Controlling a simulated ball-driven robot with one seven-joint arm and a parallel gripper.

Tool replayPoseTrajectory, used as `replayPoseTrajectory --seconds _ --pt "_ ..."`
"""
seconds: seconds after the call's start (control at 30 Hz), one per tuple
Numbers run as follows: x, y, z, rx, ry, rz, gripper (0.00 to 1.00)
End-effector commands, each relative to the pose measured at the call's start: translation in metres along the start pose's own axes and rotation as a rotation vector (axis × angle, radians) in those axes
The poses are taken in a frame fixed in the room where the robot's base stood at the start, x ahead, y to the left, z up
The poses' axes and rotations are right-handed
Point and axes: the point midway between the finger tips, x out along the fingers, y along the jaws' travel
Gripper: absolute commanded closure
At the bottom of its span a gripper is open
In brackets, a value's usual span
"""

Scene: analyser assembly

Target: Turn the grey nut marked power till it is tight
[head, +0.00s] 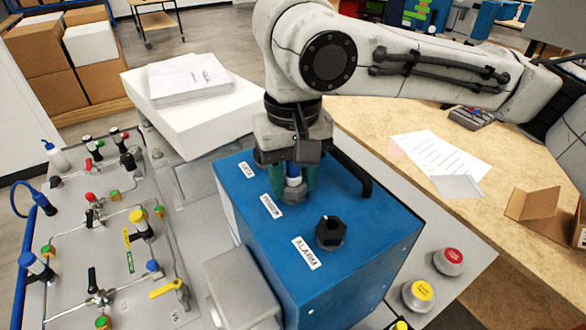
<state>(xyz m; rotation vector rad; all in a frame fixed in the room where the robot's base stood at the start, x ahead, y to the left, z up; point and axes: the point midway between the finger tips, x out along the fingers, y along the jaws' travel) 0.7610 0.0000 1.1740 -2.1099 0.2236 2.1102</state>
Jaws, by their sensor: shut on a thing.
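The blue analyser box (300,255) stands below my arm, with white labels on its top. The middle label (270,206) appears to read POWER. Beside it, the grey nut (294,197) sits low on the top face around a blue and white connector (292,181). My gripper (292,187) points straight down over this spot. Its teal fingers are shut on the grey nut, one on each side. The fingers and connector hide much of the nut, and its thread is not visible.
A black handle (352,175) rises at the box's right edge. A panel of valves and pipes (115,285) lies left. A wooden bench (385,130) is behind right.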

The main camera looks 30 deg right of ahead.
Motion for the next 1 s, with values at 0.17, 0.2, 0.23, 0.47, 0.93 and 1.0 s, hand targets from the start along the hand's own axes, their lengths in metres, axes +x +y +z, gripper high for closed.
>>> replayPoseTrajectory --seconds 0.17,0.2,0.23,0.47,0.93,1.0 --pt "-0.0049 -0.0004 0.0005 0.232 -0.002 -0.002 0.94" --pt "-0.0048 -0.0004 0.0006 0.285 -0.003 -0.001 0.94" --pt "-0.0049 -0.0004 0.0005 0.324 -0.002 -0.001 0.94" --pt "-0.0052 -0.0003 0.0003 0.600 -0.002 -0.001 0.94" --pt "-0.0012 0.0002 -0.0005 0.894 0.002 -0.002 0.94" --pt "-0.0012 0.0002 -0.0006 0.893 0.002 -0.002 0.94"
